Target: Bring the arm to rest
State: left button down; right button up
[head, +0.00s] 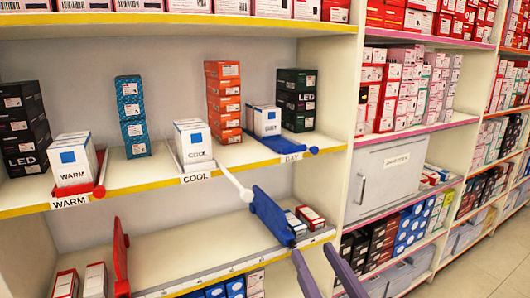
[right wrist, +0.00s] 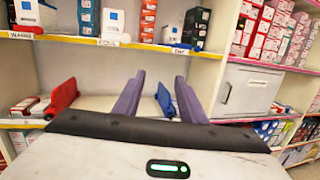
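My right gripper (head: 313,250) shows at the bottom of the head view, with two purple fingers apart and nothing between them. In the right wrist view its fingers (right wrist: 159,78) are also spread and empty, pointing at the shelves. The fingers are in front of the lower shelf, just right of a blue paddle (head: 270,213); whether they touch it cannot be told. My left gripper is not in view.
The shelf (head: 150,182) holds boxes labelled WARM (head: 72,165), COOL (head: 194,145) and DAY (head: 265,121). A red paddle (head: 121,258) stands lower left. Floor (head: 490,265) shows bottom right.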

jog(key=s+d+f+m+g+h, duration=0.1)
jog(key=s+d+f+m+g, duration=0.15)
jog(key=f+m, duration=0.5)
jog(key=s+d+f+m+g+h, duration=0.15)
jog(key=d+f+m, duration=0.25)
jog(key=f, duration=0.7)
jog(key=s+d+f+m+g, duration=0.1)
jog(key=d+f+m+g, duration=0.2)
jog(key=f+m, duration=0.45)
jog(key=s+d+f+m+g+h, duration=0.1)
jog(key=s+d+f+m+g, duration=0.1)
jog(key=s+d+f+m, duration=0.5)
jog(key=s+d+f+m+g, duration=0.2)
jog(key=s+d+f+m, duration=0.35)
jog(key=s+f, duration=0.3)
jog(key=w+a+m, duration=0.1)
jog(key=a+m, duration=0.4)
jog(key=a, duration=0.9)
jog(key=shift+t+y, duration=0.4)
jog(key=shift+y, duration=0.05)
jog(key=shift+w+d+r, duration=0.1)
jog(key=shift+w, duration=0.05)
jog(key=shift+c, duration=0.7)
